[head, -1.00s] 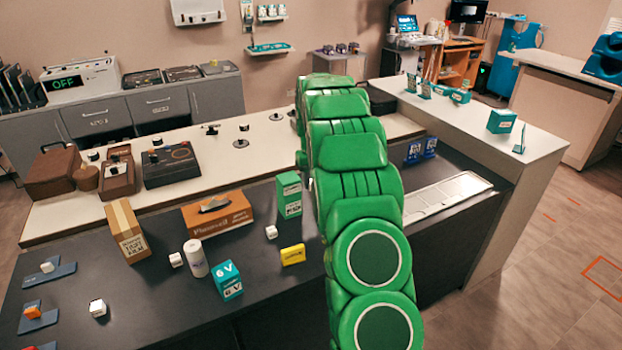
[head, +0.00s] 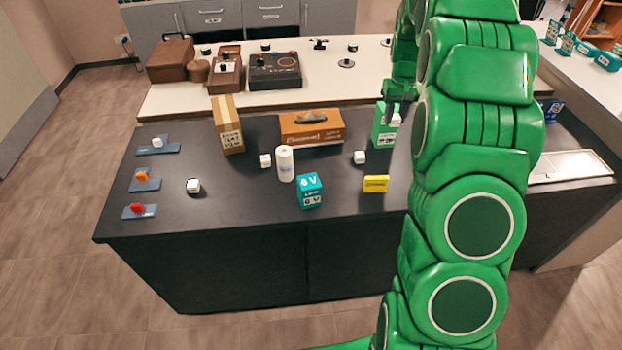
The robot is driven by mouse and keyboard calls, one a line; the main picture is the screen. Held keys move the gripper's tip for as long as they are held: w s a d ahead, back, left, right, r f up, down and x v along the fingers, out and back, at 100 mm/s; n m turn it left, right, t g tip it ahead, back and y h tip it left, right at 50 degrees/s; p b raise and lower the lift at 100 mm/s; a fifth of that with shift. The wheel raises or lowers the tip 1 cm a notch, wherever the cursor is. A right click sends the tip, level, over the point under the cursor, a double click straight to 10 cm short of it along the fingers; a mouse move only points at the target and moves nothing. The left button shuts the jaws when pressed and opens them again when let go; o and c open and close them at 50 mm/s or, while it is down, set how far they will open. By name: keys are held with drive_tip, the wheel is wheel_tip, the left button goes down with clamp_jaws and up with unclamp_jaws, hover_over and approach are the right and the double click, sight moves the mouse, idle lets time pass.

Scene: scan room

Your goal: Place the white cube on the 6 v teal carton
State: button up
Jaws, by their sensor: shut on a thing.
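My gripper (head: 396,113) is at the upper right, at the green carton, left of my arm's big links. It is shut on a small white cube (head: 396,120), partly hidden by the gripper, that shows beside the top of the green carton. I cannot tell whether the cube touches that carton.
Around the teal carton stand the white cylinder (head: 285,165), a yellow box (head: 376,184), an orange tissue box (head: 300,131) and the green carton (head: 381,135). A tan carton (head: 229,130) stands to the left. The counter's front middle is clear.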

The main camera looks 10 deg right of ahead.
drive_tip(key=s+a+r+n, duration=0.2)
drive_tip(key=s+a+r, duration=0.1)
drive_tip(key=s+a, duration=0.95)
drive_tip(key=s+a+r+n, duration=0.3)
drive_tip(key=s+a, duration=0.8)
drive_tip(key=s, duration=0.2)
hover_over(309, 181)
drive_tip(key=f, duration=0.9)
drive_tip(key=shift+s+f, duration=0.25)
drive_tip(key=shift+w+f, duration=0.2)
drive_tip(key=shift+f, duration=1.65)
drive_tip(key=shift+f, duration=0.15)
